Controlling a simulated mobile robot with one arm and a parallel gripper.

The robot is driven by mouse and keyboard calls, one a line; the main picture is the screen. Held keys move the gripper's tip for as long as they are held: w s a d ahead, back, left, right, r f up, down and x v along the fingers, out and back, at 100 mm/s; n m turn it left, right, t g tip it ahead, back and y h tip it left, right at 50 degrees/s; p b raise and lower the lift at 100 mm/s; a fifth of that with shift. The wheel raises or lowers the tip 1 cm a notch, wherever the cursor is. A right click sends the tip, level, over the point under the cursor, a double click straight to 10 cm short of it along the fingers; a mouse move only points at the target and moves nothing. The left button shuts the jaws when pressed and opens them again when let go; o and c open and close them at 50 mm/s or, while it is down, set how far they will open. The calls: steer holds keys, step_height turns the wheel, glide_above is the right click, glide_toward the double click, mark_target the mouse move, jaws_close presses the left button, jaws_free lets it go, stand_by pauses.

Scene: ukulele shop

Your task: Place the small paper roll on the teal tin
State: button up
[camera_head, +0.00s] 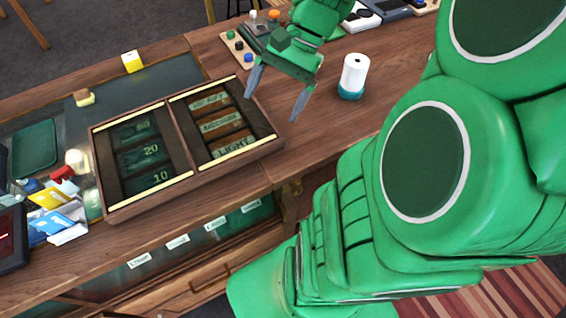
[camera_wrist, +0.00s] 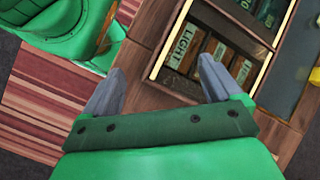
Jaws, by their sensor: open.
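The small white paper roll (camera_head: 355,71) stands upright on the teal tin (camera_head: 350,94), on the wooden counter right of my gripper in the head view. Only a low teal band of the tin shows below the roll. My gripper (camera_head: 275,98) is open and empty, apart from the roll, with its fingers pointing down near the right end of the wooden tray. In the wrist view my gripper (camera_wrist: 160,74) shows both fingers spread with nothing between them. The roll and tin do not show in the wrist view.
A divided wooden tray (camera_head: 185,152) with labelled compartments lies left of my gripper; it also shows in the wrist view (camera_wrist: 222,18). A board with coloured knobs (camera_head: 238,48) lies behind my gripper. Cards (camera_head: 55,215) clutter the left. Bare counter (camera_head: 325,140) lies in front of the tin.

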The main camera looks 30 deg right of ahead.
steer(key=s+a+f+n+h, duration=0.1)
steer(key=s+a+n+h, duration=0.1)
steer(key=s+n, duration=0.3)
steer(key=s+a+f+n+h, duration=0.1)
steer(key=s+a+n+h, duration=0.2)
steer(key=s, duration=0.5)
steer(key=shift+s+a+n+h, duration=0.15)
steer(key=shift+a+n+h, duration=0.15)
steer(key=shift+n+h, duration=0.6)
